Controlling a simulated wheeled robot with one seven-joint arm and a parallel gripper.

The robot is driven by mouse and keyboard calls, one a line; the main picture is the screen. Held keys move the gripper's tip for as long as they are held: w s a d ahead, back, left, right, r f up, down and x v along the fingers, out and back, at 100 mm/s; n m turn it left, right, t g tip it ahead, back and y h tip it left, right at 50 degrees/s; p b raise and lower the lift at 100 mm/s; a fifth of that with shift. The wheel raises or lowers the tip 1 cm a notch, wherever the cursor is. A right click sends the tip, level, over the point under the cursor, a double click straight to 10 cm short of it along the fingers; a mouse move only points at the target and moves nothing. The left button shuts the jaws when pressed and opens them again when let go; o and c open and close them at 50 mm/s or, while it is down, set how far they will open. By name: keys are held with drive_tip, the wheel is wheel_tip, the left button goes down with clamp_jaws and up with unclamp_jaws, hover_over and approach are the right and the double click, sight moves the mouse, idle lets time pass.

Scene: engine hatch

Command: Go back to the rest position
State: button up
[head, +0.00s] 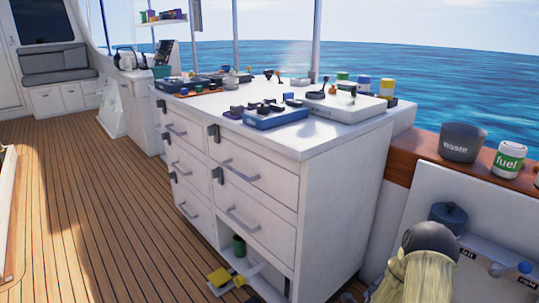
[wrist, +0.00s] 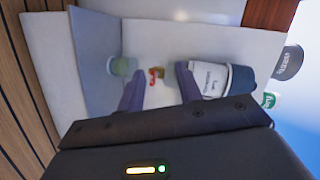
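My gripper (wrist: 160,70) shows in the wrist view, with its two dark fingers apart and nothing between the tips. Beyond the fingers is a pale surface with a small red and yellow item (wrist: 156,76) seen through the gap. A white labelled container with a dark end (wrist: 208,78) is just right of the right finger and partly hidden by it. A pale green round thing (wrist: 122,66) is left of the left finger.
A white drawer cabinet (head: 340,200) carries trays and small parts on top. A grey waste bin (head: 461,142) and a fuel can (head: 509,159) stand on the wooden ledge at the right. A dark lidded pot (head: 448,216) is below them. The deck (head: 90,210) at left is clear.

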drive_tip(key=s+a+r+n+g+y+p, duration=0.2)
drive_tip(key=a+r+n+y, duration=0.2)
drive_tip(key=a+r+n, duration=0.25)
drive_tip(key=s+a+r+n+g+y+p, duration=0.1)
drive_tip(key=a+r+n+g+y+p, duration=0.15)
drive_tip(key=a+r+n, duration=0.45)
drive_tip(key=s+a+r+n+g+y+p, duration=0.1)
drive_tip(key=s+a+r+n+g, duration=0.1)
drive_tip(key=s+a+r+n, duration=0.3)
drive_tip(key=s+r+n+g+y+p, duration=0.1)
drive_tip(key=s+r+g+p, duration=0.15)
drive_tip(key=s, duration=0.55)
drive_tip(key=s+a+r+n+g+p, duration=0.1)
drive_tip(key=s+a+r+n, duration=0.2)
drive_tip(key=s+r, duration=0.25)
drive_tip(key=w+p+v, duration=0.2)
drive_tip(key=p+v, duration=1)
drive_tip(key=w+r+p+v, duration=0.1)
drive_tip(key=w+p+v, duration=0.2)
drive_tip(key=p+v, duration=0.9)
drive_tip(key=w+d+p+v, duration=0.1)
drive_tip(key=w+p+v, duration=0.1)
drive_tip(key=p+v, duration=1)
drive_tip(key=shift+r+p, duration=0.4)
drive_tip(key=shift+p, duration=0.25)
